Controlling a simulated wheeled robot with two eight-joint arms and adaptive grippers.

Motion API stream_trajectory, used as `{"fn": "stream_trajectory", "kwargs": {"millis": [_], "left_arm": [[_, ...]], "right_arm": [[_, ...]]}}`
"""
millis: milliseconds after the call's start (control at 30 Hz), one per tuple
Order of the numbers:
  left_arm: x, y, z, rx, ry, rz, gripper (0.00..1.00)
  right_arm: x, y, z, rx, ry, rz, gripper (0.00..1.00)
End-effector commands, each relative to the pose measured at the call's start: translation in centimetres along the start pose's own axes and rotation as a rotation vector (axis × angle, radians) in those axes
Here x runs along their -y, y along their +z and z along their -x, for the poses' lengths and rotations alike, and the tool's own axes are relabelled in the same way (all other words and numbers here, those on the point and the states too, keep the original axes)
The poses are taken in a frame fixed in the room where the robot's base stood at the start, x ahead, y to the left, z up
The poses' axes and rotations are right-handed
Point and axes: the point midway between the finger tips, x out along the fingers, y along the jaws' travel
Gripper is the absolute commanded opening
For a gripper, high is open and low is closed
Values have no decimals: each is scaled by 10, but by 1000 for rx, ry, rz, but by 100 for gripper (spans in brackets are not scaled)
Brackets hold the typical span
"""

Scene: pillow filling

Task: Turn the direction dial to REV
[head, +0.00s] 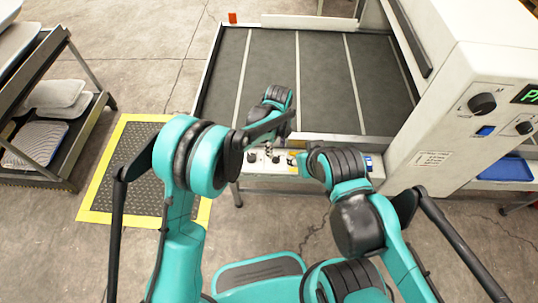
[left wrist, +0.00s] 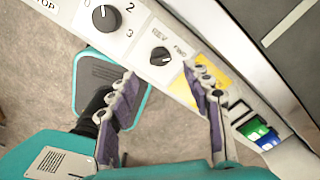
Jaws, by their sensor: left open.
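The direction dial (left wrist: 160,56) is a round black knob on the white control panel, with REV and FWD printed beside it. I cannot make out clearly which label its mark points to. My left gripper (left wrist: 160,85) is open, its two purple-grey fingers apart, with the dial showing just beyond the gap between the tips. Nothing is between the fingers. In the head view my left gripper (head: 268,146) hangs over the front panel and partly hides the knobs. My right arm reaches to the panel's right part, but its fingers do not show.
A numbered knob (left wrist: 105,18) is left of the dial. A yellow plate (left wrist: 182,92) is right of it, then a green button (left wrist: 256,133) and a blue one. The conveyor bed (head: 320,80) lies behind the panel. A tray rack (head: 45,110) stands far left.

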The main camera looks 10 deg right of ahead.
Motion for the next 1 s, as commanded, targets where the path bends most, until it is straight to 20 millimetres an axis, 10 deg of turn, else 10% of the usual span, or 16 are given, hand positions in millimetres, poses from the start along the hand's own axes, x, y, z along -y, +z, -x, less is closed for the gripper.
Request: {"fn": "stream_trajectory", "kwargs": {"millis": [300,700,900,1000], "left_arm": [[0,1,-53,0,-1,4,50],[0,1,-62,1,-1,5,50],[0,1,-62,1,-1,5,2],[0,1,-62,1,-1,5,0]], "right_arm": [[0,13,-18,0,0,0,40],[0,14,-19,0,0,0,40],[0,14,-19,0,0,0,40],[0,14,-19,0,0,0,40]]}}
